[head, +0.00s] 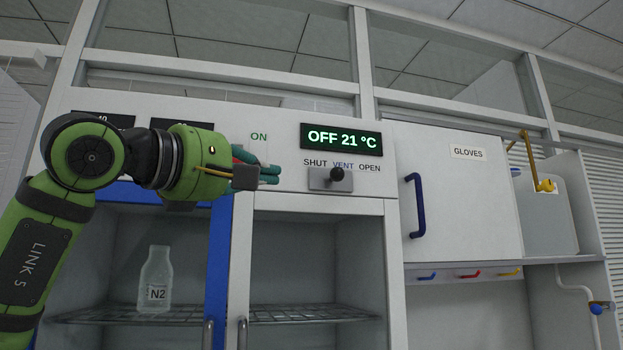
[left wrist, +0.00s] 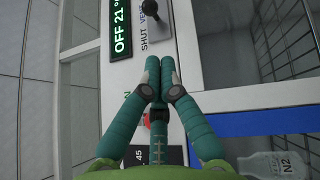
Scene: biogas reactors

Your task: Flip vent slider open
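The vent slider is a black ball knob (head: 337,174) on a small grey plate (head: 316,184), under the printed words SHUT, VENT and OPEN. The knob stands below VENT, near the middle of the plate; its exact setting is hard to tell. My left gripper (head: 279,175) is left of the plate, apart from it, with its fingers pointing right. In the left wrist view my left gripper (left wrist: 160,62) has its green fingers together with nothing between them, and the knob (left wrist: 153,8) shows beyond the fingertips. My right gripper is not in view.
A display (head: 341,139) reading OFF 21 °C is above the slider. Below are glass-fronted compartments with a wire shelf (head: 285,314) and an N2 bottle (head: 154,280). A GLOVES cabinet (head: 460,200) with a blue handle (head: 416,206) stands at right.

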